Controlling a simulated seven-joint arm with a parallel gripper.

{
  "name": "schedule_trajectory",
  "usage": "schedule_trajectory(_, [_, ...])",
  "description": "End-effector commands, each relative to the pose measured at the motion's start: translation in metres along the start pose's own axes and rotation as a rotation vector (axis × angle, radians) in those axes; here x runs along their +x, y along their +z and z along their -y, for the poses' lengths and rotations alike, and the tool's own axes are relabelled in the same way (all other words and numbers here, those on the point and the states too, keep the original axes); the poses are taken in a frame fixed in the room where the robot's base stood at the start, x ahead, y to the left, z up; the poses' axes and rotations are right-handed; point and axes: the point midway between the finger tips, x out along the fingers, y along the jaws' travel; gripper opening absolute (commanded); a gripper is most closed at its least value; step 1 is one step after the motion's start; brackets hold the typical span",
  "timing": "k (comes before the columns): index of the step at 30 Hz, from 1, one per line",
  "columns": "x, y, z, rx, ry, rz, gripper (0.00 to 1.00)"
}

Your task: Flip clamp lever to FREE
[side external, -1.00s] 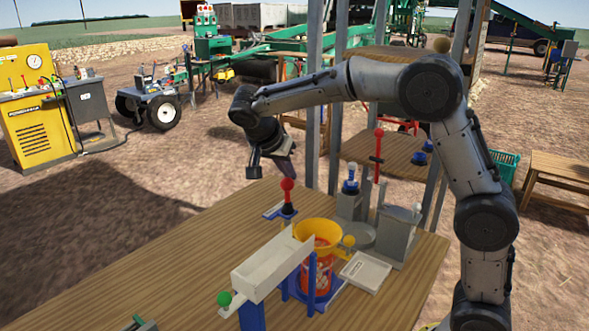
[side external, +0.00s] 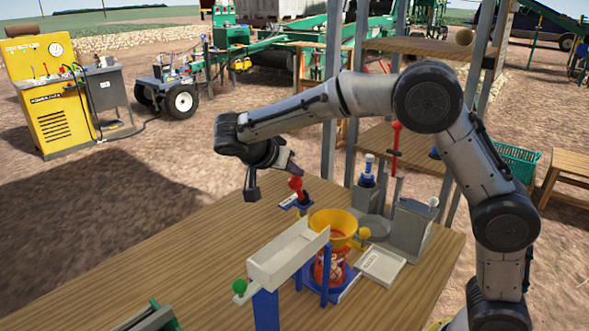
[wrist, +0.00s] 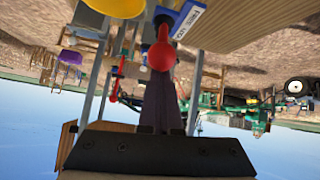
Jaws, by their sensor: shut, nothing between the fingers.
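The clamp lever has a red ball knob (side external: 295,184) and a short dark stem on a blue base (side external: 290,203) at the table's far edge. In the side view the lever leans to the left. My gripper (side external: 291,167) is shut and empty, its fingers just above and behind the knob. In the wrist view the knob (wrist: 162,56) is directly at the shut fingertips (wrist: 165,78), partly covering them; I cannot tell whether they touch. The blue base carries a white printed label (wrist: 192,20), whose words are hard to read.
A yellow funnel-like bucket (side external: 334,225) stands close to the lever in a blue holder. A grey-white trough (side external: 287,255) lies in front.

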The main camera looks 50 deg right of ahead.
Motion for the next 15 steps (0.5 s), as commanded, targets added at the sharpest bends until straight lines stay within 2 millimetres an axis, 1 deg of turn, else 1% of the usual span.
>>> schedule_trajectory(9, [0.0,0.0,0.0,-0.002,-0.001,0.004,0.0])
schedule_trajectory(11, [0.001,-0.003,0.0,-0.001,-0.001,0.004,0.0])
schedule_trajectory(15, [0.005,-0.02,0.0,0.003,-0.001,0.003,0.0])
